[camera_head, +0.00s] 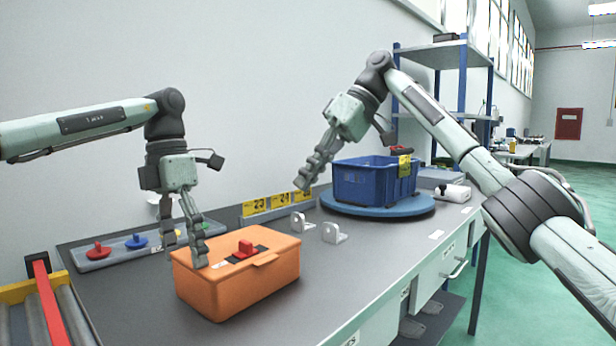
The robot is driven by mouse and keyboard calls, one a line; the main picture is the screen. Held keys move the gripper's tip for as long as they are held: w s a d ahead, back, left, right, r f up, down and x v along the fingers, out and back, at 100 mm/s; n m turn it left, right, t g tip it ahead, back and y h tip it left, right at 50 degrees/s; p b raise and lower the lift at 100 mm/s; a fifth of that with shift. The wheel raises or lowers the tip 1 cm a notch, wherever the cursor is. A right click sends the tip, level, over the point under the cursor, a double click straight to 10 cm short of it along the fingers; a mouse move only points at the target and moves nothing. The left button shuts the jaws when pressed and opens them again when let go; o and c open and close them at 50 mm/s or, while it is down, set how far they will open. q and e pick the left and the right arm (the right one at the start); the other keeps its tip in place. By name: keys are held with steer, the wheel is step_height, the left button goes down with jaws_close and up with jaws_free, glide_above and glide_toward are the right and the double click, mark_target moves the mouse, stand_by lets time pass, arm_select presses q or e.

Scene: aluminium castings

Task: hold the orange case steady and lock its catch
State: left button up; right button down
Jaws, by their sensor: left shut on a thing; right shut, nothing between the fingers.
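The orange case (270,280) stands on the dark bench top with its lid down. A red catch knob (245,247) sits on a dark plate on the lid; I cannot tell whether it is locked. My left gripper (185,252) points down and is shut on the left end of the case, one finger in front and one behind. My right gripper (308,186) is shut and empty. It hangs above the bench, behind and right of the case, apart from the catch and just left of the blue crate (362,184).
The crate stands on a round blue turntable (340,208). Two pale brackets (334,234) lie between case and turntable. A grey tray with red and blue knobs (98,262) lies behind left. Yellow number labels (258,207) line the back. The bench front right of the case is clear.

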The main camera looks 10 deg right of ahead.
arm_select(q)
steer(key=shift+s+d+f, duration=0.1)
steer(key=shift+s+f, duration=0.05)
steer(key=shift+f, duration=0.35)
steer(key=o, duration=1.6)
steer(key=shift+w+r, duration=0.1)
steer(key=shift+w, duration=0.1)
steer(key=shift+r, duration=0.15)
